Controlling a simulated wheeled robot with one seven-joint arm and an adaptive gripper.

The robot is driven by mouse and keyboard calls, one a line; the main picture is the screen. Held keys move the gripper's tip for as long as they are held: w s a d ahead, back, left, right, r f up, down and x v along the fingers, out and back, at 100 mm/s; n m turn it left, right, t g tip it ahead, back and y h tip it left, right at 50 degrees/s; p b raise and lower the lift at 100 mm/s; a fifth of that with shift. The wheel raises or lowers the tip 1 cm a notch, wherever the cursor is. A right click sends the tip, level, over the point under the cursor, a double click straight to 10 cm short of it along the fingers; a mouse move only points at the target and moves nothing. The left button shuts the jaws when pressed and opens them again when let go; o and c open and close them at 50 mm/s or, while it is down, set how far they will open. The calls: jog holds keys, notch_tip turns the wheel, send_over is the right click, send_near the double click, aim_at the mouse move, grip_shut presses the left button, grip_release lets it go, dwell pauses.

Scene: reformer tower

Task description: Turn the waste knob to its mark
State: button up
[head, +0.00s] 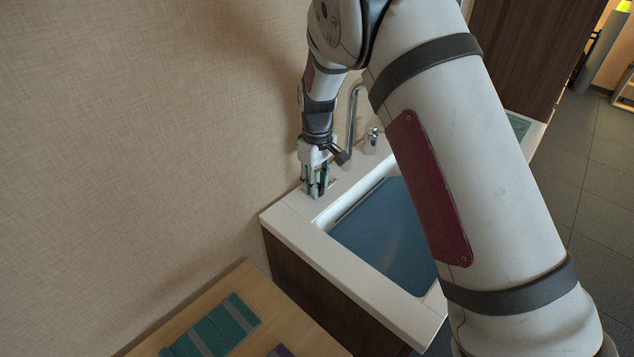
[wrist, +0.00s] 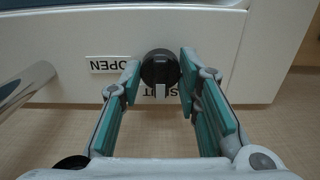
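The waste knob (wrist: 160,66) is round and black, on the white sink counter in the wrist view. Its pale pointer points down in the picture, over a label that reads partly as SHUT (wrist: 148,91). An upside-down OPEN label (wrist: 110,64) lies to its left. My gripper (wrist: 158,74) is open, with one teal-padded fingertip on each side of the knob. Small gaps seem to show on both sides; contact is hard to tell. In the head view my gripper (head: 315,190) points down at the counter's back corner, and the knob is hidden there.
The sink counter (head: 295,225) holds a blue-grey basin (head: 385,235). A chrome tap (head: 353,115) stands close behind my gripper, and a chrome fitting (head: 372,138) beside it. The beige wall (head: 150,120) is close on the left. A wooden table (head: 245,285) stands in front.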

jog(key=shift+m, duration=0.3)
jog(key=m, duration=0.3)
jog(key=shift+m, duration=0.3)
jog(key=m, duration=0.9)
jog(key=shift+a, duration=0.1)
jog(key=m, duration=0.4)
jog(key=shift+m, duration=0.3)
jog(key=o, duration=1.2)
jog(key=shift+c, duration=0.2)
